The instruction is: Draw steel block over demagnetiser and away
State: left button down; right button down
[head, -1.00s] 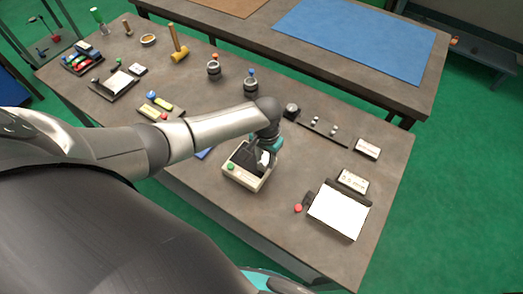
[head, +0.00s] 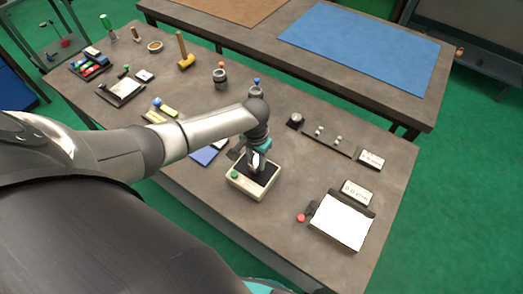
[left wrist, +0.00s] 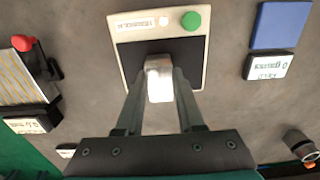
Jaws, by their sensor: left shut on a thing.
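The demagnetiser (head: 238,184) is a cream box with a black top plate and a green button, near the front middle of the bench. It also shows in the left wrist view (left wrist: 122,68), with a small white spot beside the button. My left gripper (head: 257,163) points down over the plate's far part. In the wrist view its fingers (left wrist: 160,90) are shut on a bright steel block (left wrist: 159,78). The block overlaps the plate's edge away from the button. I cannot tell whether it touches the plate. My right gripper is not in view.
A blue item (head: 205,154) lies close left of the demagnetiser. A dark dial (head: 295,120) stands behind. Bare bench lies between the demagnetiser and the pad.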

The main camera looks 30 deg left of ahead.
pick_arm(q)
jog(key=shift+w+a, duration=0.15)
jog(key=shift+a, duration=1.25)
jog(key=shift+w+a, duration=0.1)
jog(key=shift+a, duration=1.25)
jog(key=shift+r, duration=0.1)
jog(key=shift+s+d+p, duration=0.15)
jog(key=shift+d+p, duration=0.6)
jog(key=shift+d, duration=1.45)
jog(key=shift+s+d+p, duration=0.15)
jog(key=shift+d+p, duration=0.3)
jog(key=shift+d, duration=1)
jog(key=shift+s+d+p, duration=0.1)
jog(key=shift+d+p, duration=0.3)
jog(key=shift+d, duration=1)
notch_tip(320, 180, up, 3)
jog(key=p, duration=0.3)
jog(key=shift+r, duration=0.1)
notch_tip(320, 180, up, 9)
jog(key=p, duration=0.2)
